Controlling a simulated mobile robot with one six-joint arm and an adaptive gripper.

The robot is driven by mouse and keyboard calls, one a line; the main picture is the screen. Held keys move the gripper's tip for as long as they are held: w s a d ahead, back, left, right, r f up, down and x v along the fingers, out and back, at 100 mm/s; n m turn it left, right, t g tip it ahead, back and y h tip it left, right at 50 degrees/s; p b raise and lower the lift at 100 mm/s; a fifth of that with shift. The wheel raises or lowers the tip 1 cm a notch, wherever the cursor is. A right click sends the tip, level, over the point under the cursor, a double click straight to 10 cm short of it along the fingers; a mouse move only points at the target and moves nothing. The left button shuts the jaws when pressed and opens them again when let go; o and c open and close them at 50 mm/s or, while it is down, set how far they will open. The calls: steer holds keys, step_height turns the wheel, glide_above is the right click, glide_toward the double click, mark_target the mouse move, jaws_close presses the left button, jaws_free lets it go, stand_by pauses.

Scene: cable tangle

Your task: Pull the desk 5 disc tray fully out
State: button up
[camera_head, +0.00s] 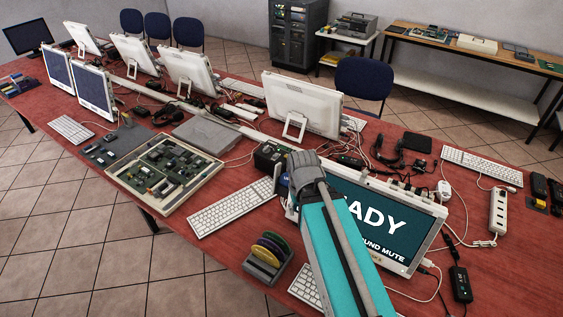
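My teal arm reaches up from the bottom of the view, and its grey end with my gripper (303,172) is at the left edge of a lit monitor (398,222). The monitor shows white text, partly hidden by my arm, ending in "ADY" and "OUND MUTE". I cannot make out my fingertips or whether they hold anything. I cannot pick out a disc tray; the left side of this monitor is mostly hidden behind my arm. No readable mark tells which desk is number 5.
A rack of coloured discs (268,259) stands near the front edge. A white keyboard (231,207) and a dark box (270,156) are left of my gripper. Cables, a power strip (498,211) and a black adapter (460,284) lie right of the monitor. Another monitor (302,103) stands behind.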

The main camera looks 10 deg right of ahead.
steer(key=shift+w+a, duration=0.15)
steer(key=shift+a, duration=0.15)
steer(key=shift+w, duration=0.1)
step_height(320, 180, up, 8)
steer(key=m+p, duration=0.8)
steer(key=m, duration=0.1)
glide_above(278, 164)
steer(key=shift+f, duration=0.1)
steer(key=shift+f, duration=0.15)
step_height(278, 164, down, 14)
steer(key=b, duration=1.4)
steer(key=shift+r, duration=0.25)
steer(key=shift+c, duration=0.2)
jaws_close()
